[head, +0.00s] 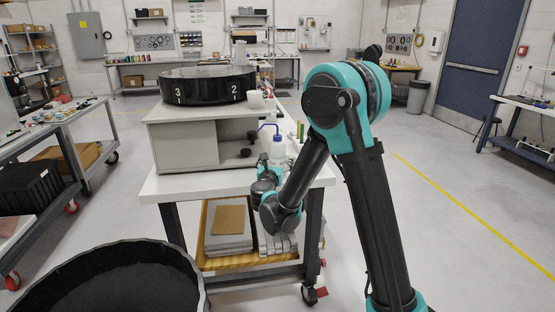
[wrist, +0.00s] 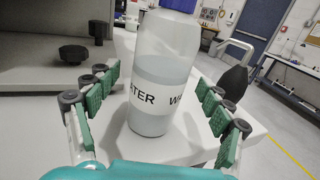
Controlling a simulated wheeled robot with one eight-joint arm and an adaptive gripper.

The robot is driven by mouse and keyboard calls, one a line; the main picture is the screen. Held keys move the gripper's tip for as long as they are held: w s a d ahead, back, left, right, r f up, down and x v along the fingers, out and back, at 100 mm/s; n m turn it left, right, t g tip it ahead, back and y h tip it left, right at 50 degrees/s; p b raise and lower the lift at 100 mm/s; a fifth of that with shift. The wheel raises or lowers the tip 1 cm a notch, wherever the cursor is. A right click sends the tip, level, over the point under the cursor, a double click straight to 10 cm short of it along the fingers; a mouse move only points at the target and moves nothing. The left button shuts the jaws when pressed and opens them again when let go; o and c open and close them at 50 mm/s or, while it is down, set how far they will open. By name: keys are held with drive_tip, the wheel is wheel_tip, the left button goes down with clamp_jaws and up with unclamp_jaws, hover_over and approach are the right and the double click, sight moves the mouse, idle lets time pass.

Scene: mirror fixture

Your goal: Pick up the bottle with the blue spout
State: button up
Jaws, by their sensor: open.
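The bottle with the blue spout (head: 277,150) stands upright near the right end of the white cart top, beside the grey cabinet. In the wrist view the clear bottle (wrist: 163,75) shows a white band with "WATER" lettering and liquid inside; its top is cut off by the frame. My gripper (wrist: 160,112) is open, with one green-padded finger to the left of the bottle and one to the right. The bottle's lower part is between the fingers or just beyond them, and neither pad visibly touches it. In the head view my arm hides most of the gripper.
The grey cabinet (head: 185,145) stands left of the bottle, with a round black drum (head: 205,88) and a white cup (head: 256,100) on top. A grey and black spouted object (wrist: 234,75) stands behind right. The white top's edge (wrist: 250,140) lies close on the right.

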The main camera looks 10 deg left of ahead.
drive_tip(key=shift+w, duration=1.15)
drive_tip(key=shift+c, duration=0.5)
drive_tip(key=c, duration=0.8)
drive_tip(key=shift+r, duration=0.1)
